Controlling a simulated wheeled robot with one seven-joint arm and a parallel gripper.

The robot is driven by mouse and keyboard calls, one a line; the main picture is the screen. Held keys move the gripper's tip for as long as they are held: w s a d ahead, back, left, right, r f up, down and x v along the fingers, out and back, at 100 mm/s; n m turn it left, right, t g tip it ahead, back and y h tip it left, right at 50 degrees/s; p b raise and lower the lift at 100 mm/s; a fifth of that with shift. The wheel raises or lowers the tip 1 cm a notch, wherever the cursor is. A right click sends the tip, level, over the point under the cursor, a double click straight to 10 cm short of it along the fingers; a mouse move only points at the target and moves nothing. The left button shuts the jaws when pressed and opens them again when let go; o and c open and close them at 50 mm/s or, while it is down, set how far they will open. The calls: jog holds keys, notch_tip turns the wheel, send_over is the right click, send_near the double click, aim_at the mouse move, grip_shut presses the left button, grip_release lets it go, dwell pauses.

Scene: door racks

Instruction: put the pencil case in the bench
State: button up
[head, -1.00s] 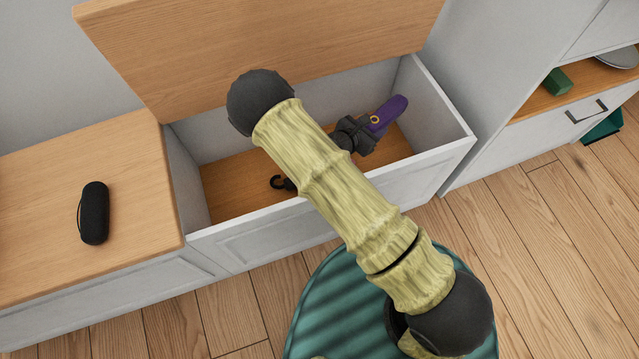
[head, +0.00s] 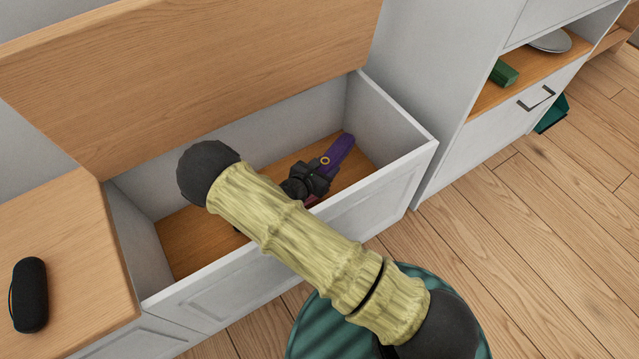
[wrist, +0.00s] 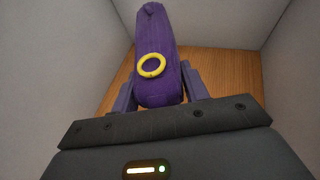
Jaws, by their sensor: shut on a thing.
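The purple pencil case (head: 340,150) has a yellow ring on its side and is inside the open bench (head: 290,262), toward its right end. My gripper (head: 322,172) is down inside the bench and shut on the near end of the case. In the wrist view the pencil case (wrist: 157,35) stands out between the two fingers of my gripper (wrist: 158,88), with the bench's wooden floor and pale walls around it. I cannot tell whether the case touches the floor. My arm hides part of the bench's inside.
The raised wooden lid (head: 200,75) leans open behind. A black case (head: 30,295) lies on the wooden top at left. A cabinet at right holds a green block (head: 503,73) and a plate (head: 550,41). A dark and pinkish thing on the bench floor is mostly hidden by my arm.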

jog(key=shift+f, duration=0.3)
jog(key=shift+f+b, duration=1.2)
jog(key=shift+f, duration=0.7)
jog(key=shift+f, duration=0.55)
jog(key=o, duration=1)
jog(key=shift+o, duration=0.2)
